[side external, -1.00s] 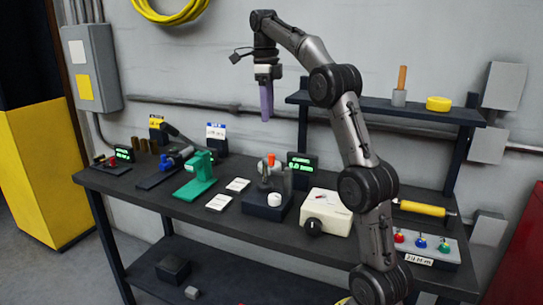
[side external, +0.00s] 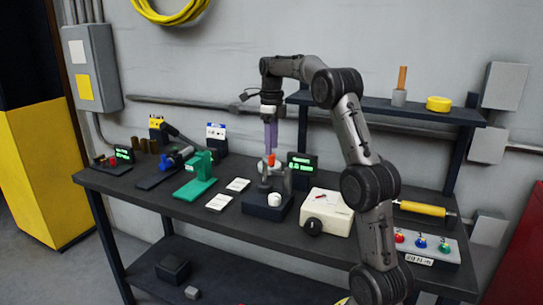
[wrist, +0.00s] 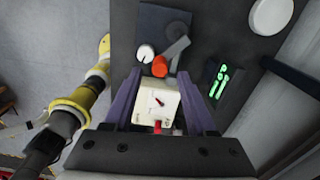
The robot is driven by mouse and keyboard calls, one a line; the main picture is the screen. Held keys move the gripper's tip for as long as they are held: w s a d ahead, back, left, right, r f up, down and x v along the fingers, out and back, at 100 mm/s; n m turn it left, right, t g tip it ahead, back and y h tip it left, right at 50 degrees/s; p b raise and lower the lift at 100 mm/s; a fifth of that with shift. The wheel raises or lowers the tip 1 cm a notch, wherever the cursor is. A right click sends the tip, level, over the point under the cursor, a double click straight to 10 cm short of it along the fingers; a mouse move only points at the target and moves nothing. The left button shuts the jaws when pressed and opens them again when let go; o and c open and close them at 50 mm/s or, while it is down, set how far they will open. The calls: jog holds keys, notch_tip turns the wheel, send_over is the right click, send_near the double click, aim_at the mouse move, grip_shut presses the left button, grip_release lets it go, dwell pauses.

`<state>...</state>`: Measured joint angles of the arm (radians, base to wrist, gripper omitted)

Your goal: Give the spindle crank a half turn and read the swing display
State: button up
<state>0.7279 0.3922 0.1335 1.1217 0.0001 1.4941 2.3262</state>
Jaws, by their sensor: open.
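The spindle unit (side external: 265,206) is a dark block with grey parts and a white round knob (side external: 274,199), in the middle of the bench. Its crank seems to be the grey arm with an orange-red knob (side external: 270,161), also seen in the wrist view (wrist: 160,67). The swing display (side external: 302,166) beside it shows green text, too small to read; the wrist view shows it rotated (wrist: 218,78). My gripper (side external: 270,148) points down just above the orange-red knob, its purple fingers apart. In the wrist view the knob appears between and just beyond the fingertips (wrist: 160,75). I cannot tell any contact.
A cream box (side external: 327,212) with a red pointer and black knob stands close on the right. A green fixture (side external: 196,178) and white cards (side external: 220,202) lie to the left. A shelf (side external: 390,108) overhangs the back right.

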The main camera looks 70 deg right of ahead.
jog(key=shift+f, duration=2.05)
jog(key=shift+c, duration=0.2)
grip_shut()
